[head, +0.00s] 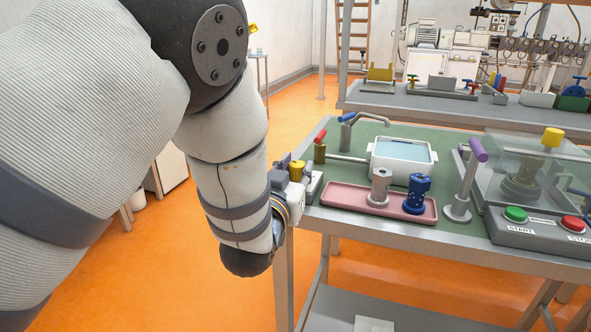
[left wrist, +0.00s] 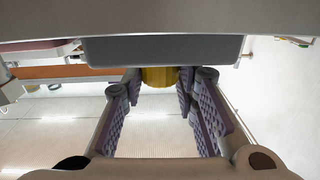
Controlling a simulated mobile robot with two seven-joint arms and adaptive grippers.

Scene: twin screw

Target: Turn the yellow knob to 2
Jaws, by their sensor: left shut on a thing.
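The yellow knob (head: 297,169) is at the left front edge of the green-topped bench. My left gripper (head: 291,166) is at it, shut on it, with a purple-padded finger showing beside it. In the left wrist view the yellow knob (left wrist: 160,77) shows between the fingertips of my left gripper (left wrist: 158,88), below a grey box (left wrist: 165,48). The knob's marks and numbers are hidden, so I cannot tell where it points. My right gripper is not in view.
A pink tray (head: 345,197) with a grey and a blue part stands right of the knob. A white basin (head: 403,143) is behind it. A lever with a purple grip (head: 478,150) and a START/STOP box (head: 545,232) are further right.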

